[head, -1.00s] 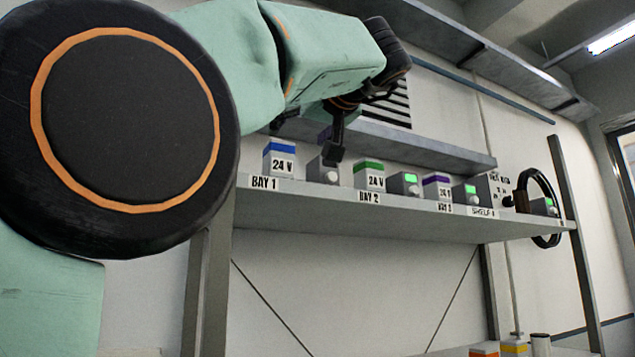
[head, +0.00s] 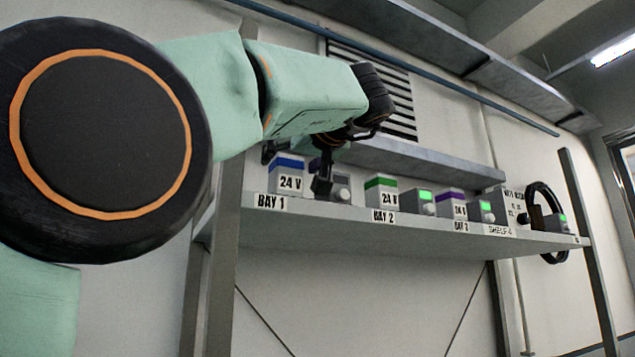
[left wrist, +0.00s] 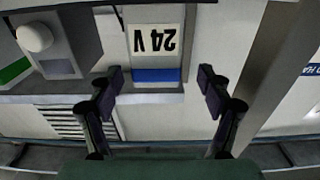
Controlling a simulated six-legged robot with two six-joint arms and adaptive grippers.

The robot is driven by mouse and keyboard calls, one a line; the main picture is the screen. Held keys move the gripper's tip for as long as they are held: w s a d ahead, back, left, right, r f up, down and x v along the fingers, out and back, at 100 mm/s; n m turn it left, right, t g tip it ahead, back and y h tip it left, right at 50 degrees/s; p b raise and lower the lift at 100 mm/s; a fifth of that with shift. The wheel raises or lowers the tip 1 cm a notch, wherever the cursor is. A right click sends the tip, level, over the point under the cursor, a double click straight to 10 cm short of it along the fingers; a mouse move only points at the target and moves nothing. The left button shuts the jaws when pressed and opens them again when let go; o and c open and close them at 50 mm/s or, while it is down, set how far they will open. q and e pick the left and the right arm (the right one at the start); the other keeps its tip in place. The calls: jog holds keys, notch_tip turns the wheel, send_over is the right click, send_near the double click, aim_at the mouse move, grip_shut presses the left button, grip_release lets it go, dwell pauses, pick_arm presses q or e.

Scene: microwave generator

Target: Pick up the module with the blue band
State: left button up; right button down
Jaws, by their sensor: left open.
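The module with the blue band (head: 289,182) stands upright on the shelf above the BAY 1 label, with "24 V" on its face. My left gripper (head: 297,172) is open at it; one finger shows just right of the module, in front of the grey unit beside it. In the left wrist view, which is upside down, the module (left wrist: 154,42) lies in line with the gap between the open fingers of the gripper (left wrist: 164,82). I cannot tell how deep the fingers reach around it. My right gripper is not in view.
On the shelf (head: 400,226), a grey unit with a knob (head: 341,188) stands close right of the blue-banded module. Green-banded (head: 381,195) and purple-banded (head: 452,204) modules stand farther right. A ledge (head: 420,163) runs behind and above. A post (head: 228,190) stands left.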

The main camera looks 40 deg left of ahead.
aim_at(290, 164)
pick_arm(q)
jog(key=p+x, duration=0.1)
jog(key=x, duration=0.1)
jog(key=p+x, duration=0.1)
jog(key=x, duration=0.1)
jog(key=shift+w+d, duration=0.15)
jog(key=shift+w, duration=0.25)
jog(key=shift+w+a+p, duration=0.15)
jog(key=shift+a+p, duration=0.1)
jog(key=shift+p, duration=0.05)
jog(key=shift+s+d, duration=0.2)
jog(key=shift+s, duration=0.3)
jog(key=shift+w+a+f, duration=0.25)
jog(key=shift+w+a, duration=0.1)
jog(key=shift+w, duration=0.2)
jog(key=c, duration=0.5)
jog(key=shift+s+d+r, duration=0.25)
jog(key=shift+s+d, duration=0.05)
jog(key=shift+s, duration=0.15)
jog(key=c, duration=0.6)
jog(key=shift+w+a, duration=0.1)
jog(key=c, duration=0.3)
jog(key=shift+w+a, duration=0.15)
jog(key=shift+w, duration=0.1)
jog(key=shift+c, duration=0.2)
